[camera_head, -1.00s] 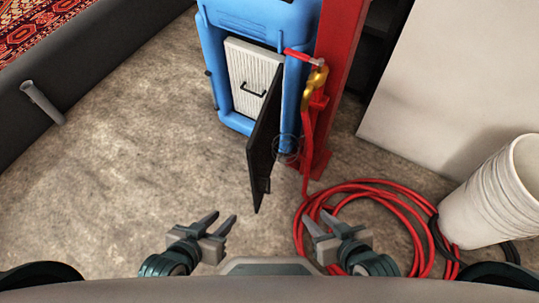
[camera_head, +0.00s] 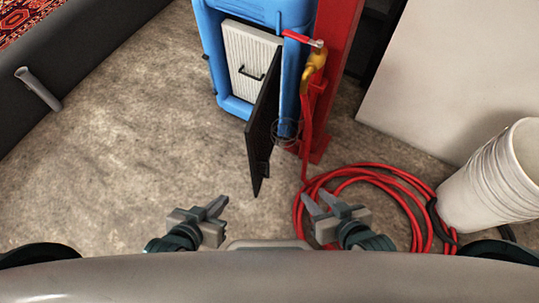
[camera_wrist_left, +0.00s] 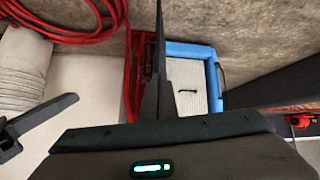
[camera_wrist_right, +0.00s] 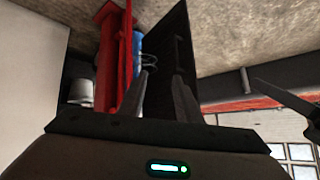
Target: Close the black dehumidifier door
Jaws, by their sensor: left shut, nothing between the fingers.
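The blue dehumidifier (camera_head: 237,106) stands at the top centre of the head view. Its black door (camera_head: 262,135) is swung wide open toward me, baring a pale ribbed filter panel with a dark handle (camera_head: 250,72). The door also shows in the right wrist view (camera_wrist_right: 172,45). My left gripper (camera_head: 222,204) is shut and empty, left of the door's lower end and nearer to me, apart from it. My right gripper (camera_head: 318,199) is open and empty, to the right of the door and nearer to me, over the red hose.
A red post (camera_head: 330,110) with a brass tap (camera_head: 314,68) stands close right of the dehumidifier. A coiled red hose (camera_head: 392,180) and a white bucket (camera_head: 490,185) lie to the right. The floor left of the door is clear.

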